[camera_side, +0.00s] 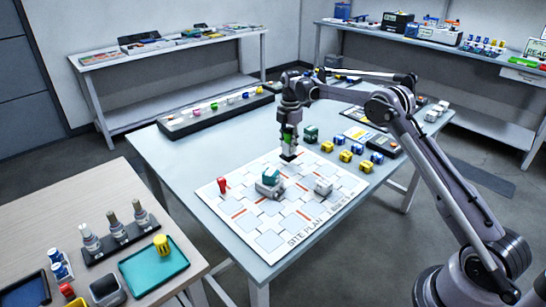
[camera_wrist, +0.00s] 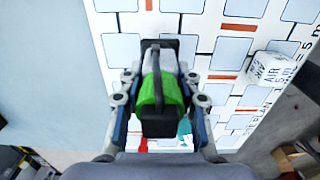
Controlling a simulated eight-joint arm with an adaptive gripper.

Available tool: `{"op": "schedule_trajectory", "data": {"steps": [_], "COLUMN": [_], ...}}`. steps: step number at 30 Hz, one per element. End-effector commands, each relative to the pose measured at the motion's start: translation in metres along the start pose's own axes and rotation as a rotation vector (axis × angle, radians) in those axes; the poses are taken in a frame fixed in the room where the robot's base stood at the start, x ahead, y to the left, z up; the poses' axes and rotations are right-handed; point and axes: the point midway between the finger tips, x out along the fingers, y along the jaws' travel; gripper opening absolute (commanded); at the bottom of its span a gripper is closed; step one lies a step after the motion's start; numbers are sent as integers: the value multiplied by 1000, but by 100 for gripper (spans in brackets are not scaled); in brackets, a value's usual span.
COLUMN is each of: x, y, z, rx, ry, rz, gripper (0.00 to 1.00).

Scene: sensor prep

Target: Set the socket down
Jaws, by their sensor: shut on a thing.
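My gripper (camera_side: 289,134) is shut on the socket (camera_side: 289,150), a pale grey piece with black ends and a green part. In the wrist view the socket (camera_wrist: 152,63) sits between the two fingers (camera_wrist: 160,93). In the side view its black lower end is at the far edge of the white site plan board (camera_side: 248,244). I cannot tell whether it touches the board or hangs just above it. The board also shows in the wrist view (camera_wrist: 203,25), with pale square fields and red bars.
On the board stand a red piece (camera_side: 223,186), a teal and grey unit (camera_side: 269,184) and a white block (camera_side: 323,186), lettered in the wrist view (camera_wrist: 272,68). Several yellow and blue blocks (camera_side: 345,156) and a dark green block (camera_side: 311,134) stand beyond its right side. Several board fields are bare.

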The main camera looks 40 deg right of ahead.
Motion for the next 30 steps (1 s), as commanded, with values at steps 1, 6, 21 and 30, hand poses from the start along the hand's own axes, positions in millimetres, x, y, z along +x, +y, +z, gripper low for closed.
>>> {"op": "schedule_trajectory", "data": {"steps": [1, 6, 21, 30], "x": [8, 28, 31, 30], "y": [0, 0, -1, -1], "z": [0, 0, 0, 0], "rx": [0, 0, 0, 0], "ry": [0, 0, 0, 0], "rz": [0, 0, 0, 0], "gripper": [0, 0, 56, 56]}}
